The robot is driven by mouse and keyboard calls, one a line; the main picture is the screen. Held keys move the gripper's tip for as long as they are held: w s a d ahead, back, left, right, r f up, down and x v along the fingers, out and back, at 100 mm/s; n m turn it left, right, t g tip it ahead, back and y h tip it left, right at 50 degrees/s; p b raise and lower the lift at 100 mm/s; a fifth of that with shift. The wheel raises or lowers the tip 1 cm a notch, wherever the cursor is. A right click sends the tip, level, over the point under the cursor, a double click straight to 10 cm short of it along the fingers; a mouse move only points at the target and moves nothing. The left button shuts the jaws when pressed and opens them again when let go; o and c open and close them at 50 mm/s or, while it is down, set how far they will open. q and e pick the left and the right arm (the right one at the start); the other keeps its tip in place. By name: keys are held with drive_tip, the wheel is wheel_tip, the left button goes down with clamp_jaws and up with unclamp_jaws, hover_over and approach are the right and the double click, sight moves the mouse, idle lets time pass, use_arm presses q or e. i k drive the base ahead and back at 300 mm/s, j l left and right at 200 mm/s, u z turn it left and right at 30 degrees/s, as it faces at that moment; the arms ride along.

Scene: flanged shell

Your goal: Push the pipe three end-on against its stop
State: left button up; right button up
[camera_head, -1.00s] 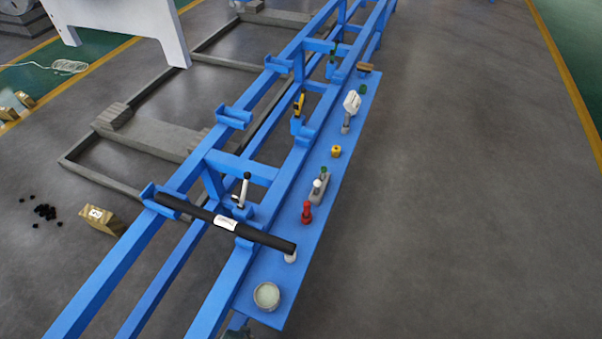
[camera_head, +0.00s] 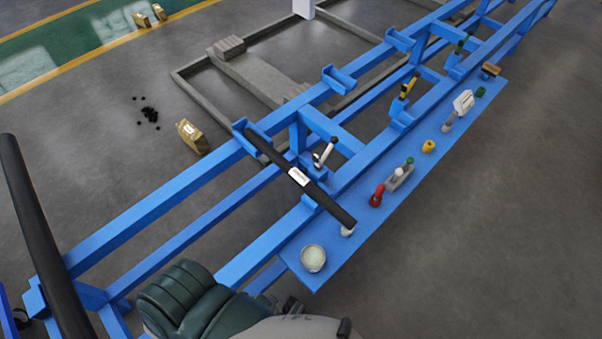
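A black pipe (camera_head: 268,150) with a white label (camera_head: 299,177) lies across the blue rack, resting in its cradles. Its near right end is at a short white stub (camera_head: 347,231) on the blue side plate; I cannot tell whether they touch. A second black pipe (camera_head: 40,235) shows at the left edge, its lower end cut off by the picture. No label shows on it, and I cannot tell which pipe is pipe three. Neither of my grippers can be made out in view.
The side plate (camera_head: 330,250) carries a round pale tub (camera_head: 313,258), a red piece (camera_head: 377,195), a yellow piece (camera_head: 428,146) and other small items. A toggle-like lever (camera_head: 325,152) stands beside the labelled pipe. A brass-coloured block (camera_head: 192,137) lies on the floor. The floor at right is clear.

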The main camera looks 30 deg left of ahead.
sight(327, 202)
drive_tip(key=i+l, duration=0.1)
drive_tip(key=l, duration=0.3)
drive_tip(key=i+l+u, duration=0.15)
drive_tip(key=l, duration=0.3)
drive_tip(key=i+l, duration=0.1)
drive_tip(key=l, duration=0.35)
drive_tip(key=j+u, duration=0.05)
